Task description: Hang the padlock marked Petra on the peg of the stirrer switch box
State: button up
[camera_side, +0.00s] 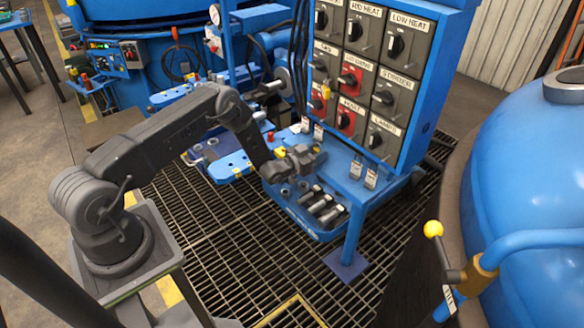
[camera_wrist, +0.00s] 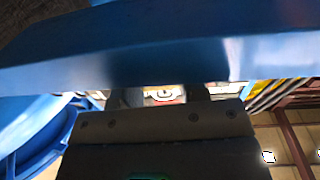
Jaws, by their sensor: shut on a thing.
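My gripper (camera_side: 312,153) is low over the front shelf, left of and below the switch panel. In the wrist view its fingers (camera_wrist: 162,97) are shut on a small white and orange-red thing (camera_wrist: 163,93), which looks like a padlock; its marking cannot be read. The stirrer switch box (camera_side: 395,98) is grey with a black knob, at the right of the panel's middle row. Its peg is too small to make out. Padlocks with pale labels stand on the shelf (camera_side: 338,160): two at the right (camera_side: 356,168), two at the back left (camera_side: 305,124). Their names are unreadable.
The blue panel frame (camera_side: 428,80) rises behind the shelf, with several switch boxes, some red. A yellow padlock (camera_side: 325,90) hangs at the panel's left. Dark cylindrical pieces (camera_side: 320,205) lie on the lower front tray. A blue edge (camera_wrist: 150,55) crosses close above my fingers.

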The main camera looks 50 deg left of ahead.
jog(key=shift+r, duration=0.5)
jog(key=shift+s, duration=0.1)
dwell(0.3)
jog(key=s, duration=0.6)
jog(key=shift+s, duration=0.4)
dwell(0.6)
jog(key=m+h, duration=0.1)
jog(key=h, duration=0.1)
send_near(402, 123)
jog(key=shift+w+d+r, duration=0.1)
jog(key=shift+w+d, duration=0.1)
jog(key=shift+w, duration=0.5)
jog(key=shift+w+d+r, duration=0.15)
jog(key=shift+w+d, duration=0.05)
jog(key=shift+w, duration=0.55)
jog(key=shift+w+d+r, duration=0.1)
jog(key=shift+w+d, duration=0.05)
jog(key=shift+w, duration=0.55)
jog(key=shift+w+f, duration=0.15)
jog(key=shift+w, duration=0.45)
jog(key=shift+w+f, duration=0.15)
jog(key=shift+w, duration=0.4)
